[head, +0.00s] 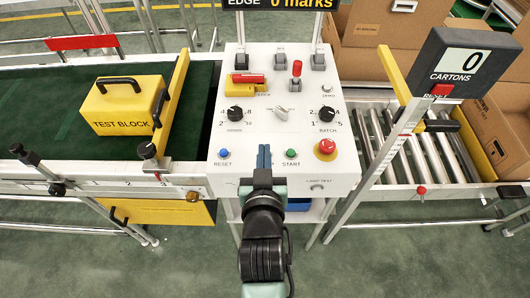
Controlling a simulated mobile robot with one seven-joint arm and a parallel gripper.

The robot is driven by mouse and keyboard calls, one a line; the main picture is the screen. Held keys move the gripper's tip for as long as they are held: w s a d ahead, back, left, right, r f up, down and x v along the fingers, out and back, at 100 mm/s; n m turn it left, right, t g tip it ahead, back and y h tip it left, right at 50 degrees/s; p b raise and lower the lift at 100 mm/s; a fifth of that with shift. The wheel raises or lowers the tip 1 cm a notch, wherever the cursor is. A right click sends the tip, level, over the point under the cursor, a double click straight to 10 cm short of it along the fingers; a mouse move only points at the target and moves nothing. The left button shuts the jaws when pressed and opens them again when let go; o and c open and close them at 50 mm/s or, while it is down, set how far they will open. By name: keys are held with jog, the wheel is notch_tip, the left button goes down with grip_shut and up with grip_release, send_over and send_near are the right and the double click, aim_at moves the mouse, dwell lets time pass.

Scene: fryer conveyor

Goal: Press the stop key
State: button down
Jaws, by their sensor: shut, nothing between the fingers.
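A blue RESET key (223,153) is on the left of that row and a green START key (291,153) is on the right. My gripper (264,150), with blue fingers, is shut and empty in front of the row between these two keys. It covers that stretch of the panel, and no key labelled stop shows. I cannot tell whether the fingertips touch the panel. A red mushroom button (325,148) on a yellow base sits farther right.
Knobs, toggle switches and a red-handled lever (296,72) stand up from the panel above the keys. A yellow test block (122,108) lies on the green belt at left. A roller conveyor (410,150) and a carton counter (462,62) on a post are at right.

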jog(key=x, duration=0.3)
jog(key=shift+w, duration=0.2)
notch_tip(320, 180, down, 3)
jog(key=shift+r, duration=0.1)
jog(key=shift+f+b, duration=0.3)
jog(key=shift+f, duration=0.4)
